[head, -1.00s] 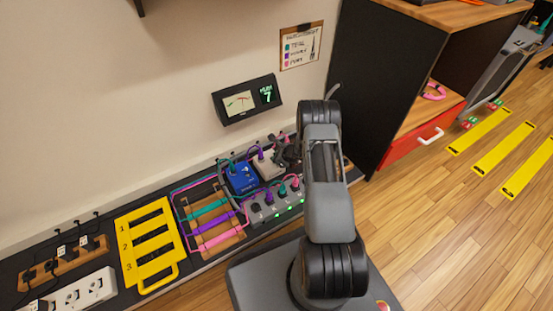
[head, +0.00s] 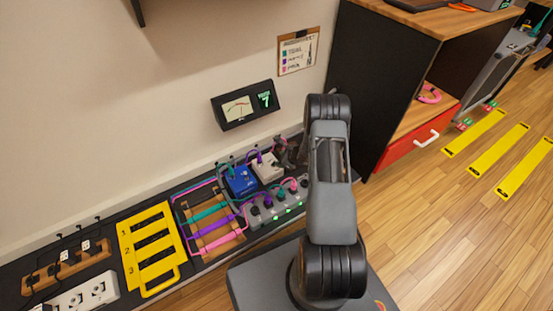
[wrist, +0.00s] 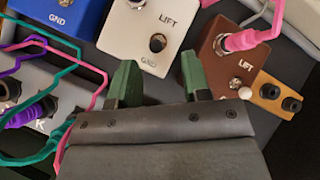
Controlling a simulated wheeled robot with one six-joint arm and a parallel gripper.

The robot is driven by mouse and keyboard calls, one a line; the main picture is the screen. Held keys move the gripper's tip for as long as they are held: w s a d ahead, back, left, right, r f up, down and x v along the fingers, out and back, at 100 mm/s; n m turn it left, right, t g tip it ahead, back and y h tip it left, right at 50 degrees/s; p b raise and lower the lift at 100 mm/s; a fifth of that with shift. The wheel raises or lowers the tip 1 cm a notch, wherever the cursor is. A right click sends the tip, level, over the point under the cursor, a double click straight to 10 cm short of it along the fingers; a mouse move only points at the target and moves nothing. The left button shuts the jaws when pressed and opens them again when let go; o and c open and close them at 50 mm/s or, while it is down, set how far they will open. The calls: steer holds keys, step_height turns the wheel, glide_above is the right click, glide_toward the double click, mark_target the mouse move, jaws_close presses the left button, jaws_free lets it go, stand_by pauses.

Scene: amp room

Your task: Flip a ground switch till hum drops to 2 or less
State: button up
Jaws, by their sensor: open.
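The hum meter (head: 245,105) on the wall reads 7. Below it are a blue pedal (head: 240,180) and a white pedal (head: 268,167); a brown pedal (wrist: 230,58) shows in the wrist view. There the blue pedal (wrist: 60,14) is marked GND. The white pedal (wrist: 150,22) is marked LIFT and GND, with a dark round switch (wrist: 158,43) between the words. The brown pedal has a LIFT label, a pink plug and a pale switch tip (wrist: 225,91). My gripper (wrist: 160,78) is open and empty, its green fingers over the front of the white pedal, the right one near the brown pedal.
Teal, purple and pink cables cross a wooden rack (head: 213,230) and plug into a grey box (head: 275,208). A yellow numbered frame (head: 150,245) and power strips lie left. A black cabinet (head: 385,85) stands close right of my arm.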

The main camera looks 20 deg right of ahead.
steer(key=p+v, duration=0.2)
steer(key=v, duration=0.6)
steer(key=shift+p, duration=0.3)
steer(key=shift+s+r, duration=0.1)
steer(key=s+a+r+n+g+y+p, duration=0.1)
steer(key=a+r+n+p, duration=0.45)
steer(key=r, duration=0.75)
steer(key=s+a+r+n+g+p, duration=0.1)
steer(key=a+r+n+p, duration=0.45)
steer(key=r, duration=0.75)
steer(key=s+a+r+n+g+y+p, duration=0.1)
steer(key=a+r+n+p, duration=0.2)
steer(key=r+p, duration=0.7)
steer(key=s+a+r+n+h+p, duration=0.1)
steer(key=s+r+n+p, duration=0.3)
steer(key=r, duration=0.7)
steer(key=s+a+r+n+h+p, duration=0.1)
steer(key=s+r+n+h+p, duration=0.2)
steer(key=r, duration=0.8)
steer(key=s+a+r+n+h+p, duration=0.1)
steer(key=s+r+n+h+p, duration=0.1)
steer(key=s+r+n+p, duration=0.4)
steer(key=s+r+p, duration=0.2)
steer(key=s+r, duration=0.2)
steer(key=r, duration=0.1)
steer(key=shift+g+p, duration=0.35)
steer(key=shift+g, duration=0.05)
steer(key=shift+s, duration=0.15)
